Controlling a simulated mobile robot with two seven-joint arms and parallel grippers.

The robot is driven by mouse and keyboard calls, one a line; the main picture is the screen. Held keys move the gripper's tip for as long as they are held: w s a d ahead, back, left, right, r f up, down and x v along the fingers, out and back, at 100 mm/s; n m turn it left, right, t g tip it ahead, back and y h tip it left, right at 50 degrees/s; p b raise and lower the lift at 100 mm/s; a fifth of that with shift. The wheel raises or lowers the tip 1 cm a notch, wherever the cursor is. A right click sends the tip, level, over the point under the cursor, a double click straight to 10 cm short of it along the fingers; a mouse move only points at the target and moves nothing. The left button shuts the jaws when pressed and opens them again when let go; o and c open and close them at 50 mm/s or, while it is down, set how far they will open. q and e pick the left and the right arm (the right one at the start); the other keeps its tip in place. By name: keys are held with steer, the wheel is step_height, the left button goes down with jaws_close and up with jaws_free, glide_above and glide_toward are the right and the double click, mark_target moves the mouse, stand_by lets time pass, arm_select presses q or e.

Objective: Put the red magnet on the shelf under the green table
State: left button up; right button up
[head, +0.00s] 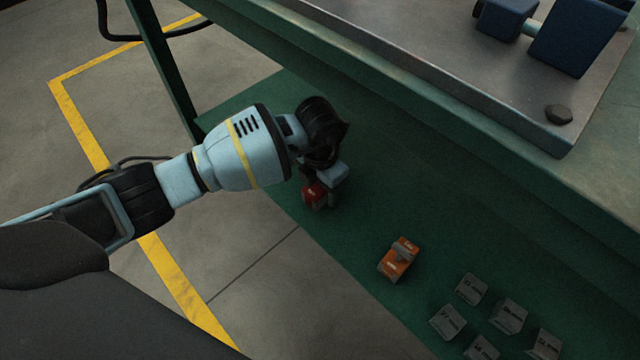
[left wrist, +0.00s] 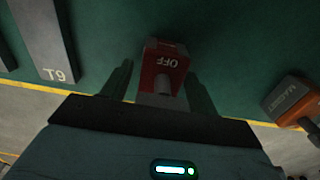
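The red magnet (head: 314,194), a small block marked OFF, is at the green lower shelf (head: 355,215) under the green table (head: 420,85), near the shelf's outer edge. It looks set on the shelf, though its underside is hidden. My left gripper (head: 328,180) is right at it. In the left wrist view the red magnet (left wrist: 165,62) is between the two fingertips (left wrist: 160,85), with its grey knob toward me. The fingers stand apart, with a visible gap on the left side of the magnet. My right gripper is not in view.
An orange magnet (head: 397,259) lies on the shelf nearby, with several grey marked blocks (head: 471,289) beyond. A grey block marked T9 (left wrist: 45,40) shows in the wrist view. The table's leg (head: 165,65) and front edge flank my arm. A metal plate (head: 440,60) lies on the tabletop.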

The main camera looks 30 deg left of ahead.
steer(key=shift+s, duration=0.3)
arm_select(q)
steer(key=shift+r, duration=0.1)
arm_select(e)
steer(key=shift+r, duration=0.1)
arm_select(q)
steer(key=shift+r, duration=0.35)
steer(key=shift+r+p, duration=2.55)
steer(key=shift+r, duration=3.15)
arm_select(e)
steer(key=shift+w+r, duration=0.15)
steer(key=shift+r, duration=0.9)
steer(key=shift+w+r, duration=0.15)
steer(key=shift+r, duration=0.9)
